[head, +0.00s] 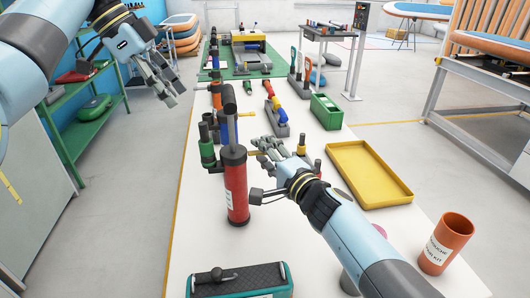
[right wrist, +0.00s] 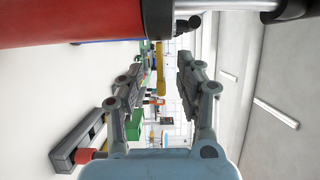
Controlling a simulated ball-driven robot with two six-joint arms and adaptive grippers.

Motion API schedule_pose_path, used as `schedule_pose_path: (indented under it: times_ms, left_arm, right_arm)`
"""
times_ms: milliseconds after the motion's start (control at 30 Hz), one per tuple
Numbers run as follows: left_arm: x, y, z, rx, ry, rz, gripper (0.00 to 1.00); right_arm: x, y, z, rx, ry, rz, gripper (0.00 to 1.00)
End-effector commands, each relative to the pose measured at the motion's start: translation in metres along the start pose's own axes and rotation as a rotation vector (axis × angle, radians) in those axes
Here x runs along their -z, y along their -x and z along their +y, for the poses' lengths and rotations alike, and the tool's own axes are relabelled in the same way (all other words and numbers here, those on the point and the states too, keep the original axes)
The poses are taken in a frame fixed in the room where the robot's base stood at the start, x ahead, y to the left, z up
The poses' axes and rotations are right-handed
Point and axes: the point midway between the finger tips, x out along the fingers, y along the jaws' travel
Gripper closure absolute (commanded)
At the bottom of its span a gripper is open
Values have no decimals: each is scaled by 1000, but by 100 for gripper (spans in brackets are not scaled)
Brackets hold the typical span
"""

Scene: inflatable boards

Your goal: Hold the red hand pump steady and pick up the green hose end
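The red hand pump (head: 236,190) stands upright on the white table in the head view, with its dark rod and handle above it. It also shows close along the top of the right wrist view (right wrist: 80,22). My right gripper (head: 258,170) is open just right of the pump; its fingers show apart in the right wrist view (right wrist: 158,75), with no grip on the pump. A green fitting (head: 207,152) with a dark top stands just left of the pump; I cannot tell whether it is the green hose end. My left gripper (head: 166,84) is open and empty, in the air left of the table.
A yellow tray (head: 402,199) and green box (head: 326,120) lie to the right. A teal-edged black case (head: 205,290) is at the front and an orange cup (head: 432,262) at front right. Several tools stand behind the pump. A green shelf (head: 98,106) is at left.

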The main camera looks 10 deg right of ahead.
Motion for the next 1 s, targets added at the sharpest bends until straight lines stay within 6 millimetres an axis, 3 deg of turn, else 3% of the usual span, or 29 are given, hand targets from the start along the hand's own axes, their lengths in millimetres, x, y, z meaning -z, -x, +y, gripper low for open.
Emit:
schedule_pose_path:
  times_ms: [200,500,1000]
  left_arm:
    - [0,0,0,0,0,0,62]
    - [0,0,0,0,0,0,62]
    - [0,0,0,0,0,0,62]
  right_arm:
    - [0,0,0,0,0,0,64]
    - [0,0,0,0,1,0,100]
    - [0,0,1,-2,1,0,100]
